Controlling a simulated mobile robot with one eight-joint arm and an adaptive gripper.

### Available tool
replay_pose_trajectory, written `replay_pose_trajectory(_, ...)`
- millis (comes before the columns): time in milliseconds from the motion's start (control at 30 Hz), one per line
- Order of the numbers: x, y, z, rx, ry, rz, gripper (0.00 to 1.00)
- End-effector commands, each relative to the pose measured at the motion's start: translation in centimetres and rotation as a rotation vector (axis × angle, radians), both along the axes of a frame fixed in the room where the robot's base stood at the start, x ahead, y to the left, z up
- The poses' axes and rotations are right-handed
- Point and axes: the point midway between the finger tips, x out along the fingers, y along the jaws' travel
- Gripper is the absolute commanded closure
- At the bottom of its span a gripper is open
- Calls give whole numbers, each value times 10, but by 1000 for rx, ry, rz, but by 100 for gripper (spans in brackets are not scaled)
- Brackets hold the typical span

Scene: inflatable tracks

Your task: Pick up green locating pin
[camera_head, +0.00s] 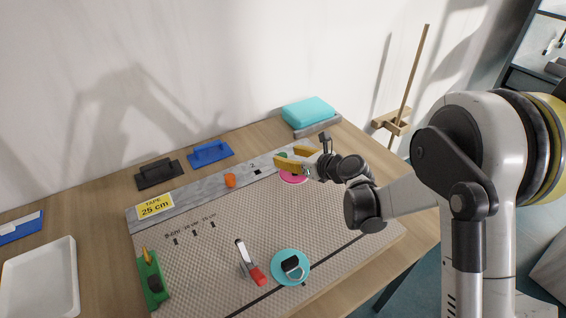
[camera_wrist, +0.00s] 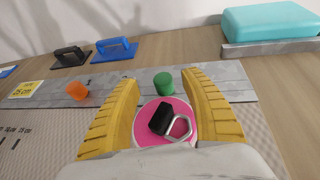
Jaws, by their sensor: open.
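The green locating pin (camera_wrist: 164,83) stands upright on the grey strip at the back of the mat in the wrist view. In the head view only a bit of green (camera_head: 283,155) shows beside my gripper. My gripper (camera_head: 292,157) is open and empty, with yellow fingers. In the wrist view the green pin appears between and beyond the fingertips (camera_wrist: 164,82), apart from them. A pink disc (camera_wrist: 149,110) with a black and metal piece on it lies between the fingers, nearer than the pin.
An orange pin (camera_head: 230,180) stands left on the grey strip. Blue (camera_head: 211,153) and black (camera_head: 160,173) trowel-like tools lie behind it. A turquoise block (camera_head: 308,112) sits back right. A turquoise disc (camera_head: 279,272) and a red-handled tool (camera_head: 256,274) lie at the front.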

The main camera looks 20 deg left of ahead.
Motion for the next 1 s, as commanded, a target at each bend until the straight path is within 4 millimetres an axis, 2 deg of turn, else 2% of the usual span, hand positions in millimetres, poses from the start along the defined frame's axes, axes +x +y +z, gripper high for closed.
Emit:
replay_pose_trajectory(33, 4, 5, -11, 0, 0, 1, 47)
replay_pose_trajectory(100, 11, 12, -19, 0, -1, 0, 47)
replay_pose_trajectory(233, 18, 25, -22, -1, -1, 2, 47)
replay_pose_trajectory(433, 19, 26, -21, 0, -1, 0, 47)
replay_pose_trajectory(467, 19, 26, -20, 0, -1, 0, 51)
replay_pose_trajectory(600, 19, 25, -20, 0, -1, 0, 94)
replay_pose_trajectory(633, 19, 25, -20, 0, -1, 0, 100)
replay_pose_trajectory(1000, 19, 25, -20, -1, -1, -1, 100)
